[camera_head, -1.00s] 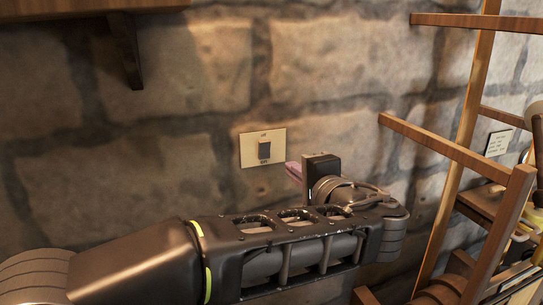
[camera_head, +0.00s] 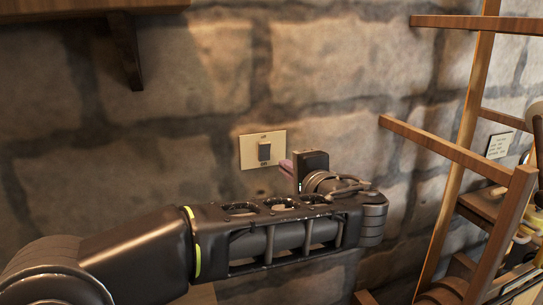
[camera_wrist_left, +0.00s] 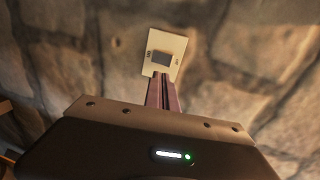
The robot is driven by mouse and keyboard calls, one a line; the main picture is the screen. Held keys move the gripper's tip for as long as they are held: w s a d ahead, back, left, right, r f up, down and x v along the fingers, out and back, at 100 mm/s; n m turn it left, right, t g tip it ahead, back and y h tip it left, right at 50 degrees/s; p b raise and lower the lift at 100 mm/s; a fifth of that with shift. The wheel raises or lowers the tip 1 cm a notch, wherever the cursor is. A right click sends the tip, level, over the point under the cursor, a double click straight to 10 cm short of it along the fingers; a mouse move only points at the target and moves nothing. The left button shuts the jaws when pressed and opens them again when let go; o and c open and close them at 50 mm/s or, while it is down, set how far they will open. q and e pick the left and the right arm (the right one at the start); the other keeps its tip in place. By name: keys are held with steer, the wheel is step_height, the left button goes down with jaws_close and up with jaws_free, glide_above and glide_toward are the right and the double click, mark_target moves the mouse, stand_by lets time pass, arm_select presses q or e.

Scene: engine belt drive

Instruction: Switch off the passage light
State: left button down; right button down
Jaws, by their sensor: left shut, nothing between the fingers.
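The passage light switch is a cream plate (camera_head: 247,152) with a dark rocker (camera_head: 264,151) on the stone wall. Small lettering sits above and below the rocker. In the left wrist view the plate (camera_wrist_left: 177,43) and its dark rocker (camera_wrist_left: 161,60) lie just beyond the fingertips. My left gripper (camera_head: 285,164) is shut and empty, its pinkish fingers just right of the plate and a little below the rocker in the head view. In the left wrist view the closed fingers (camera_wrist_left: 161,78) point at the plate's lower part. I cannot tell whether they touch it. My right gripper is not seen.
A wooden rack (camera_head: 452,145) stands at the right, with a small written card (camera_head: 499,145) behind it. A wooden shelf with a bracket (camera_head: 124,50) is at the upper left. The wall around the switch is bare stone.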

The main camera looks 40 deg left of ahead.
mark_target(267, 146)
arm_select(q)
steer(key=x, duration=0.3)
steer(key=p+x, duration=0.1)
steer(key=x, duration=0.2)
steer(key=r+p+x, duration=0.1)
steer(key=x, duration=0.2)
steer(key=shift+a, duration=0.15)
steer(key=shift+w+a, duration=0.35)
steer(key=shift+a, duration=0.05)
steer(key=shift+p, duration=0.3)
steer(key=shift+a+r+p, duration=0.1)
steer(key=shift+r+p, duration=0.05)
steer(key=shift+p, duration=0.15)
steer(key=shift+w+a+r+h+p, duration=0.2)
steer(key=shift+r+h+p, duration=0.15)
steer(key=shift+p, duration=0.25)
steer(key=shift+f+b, duration=0.35)
steer(key=shift+f, duration=0.1)
steer(key=shift+d, duration=0.1)
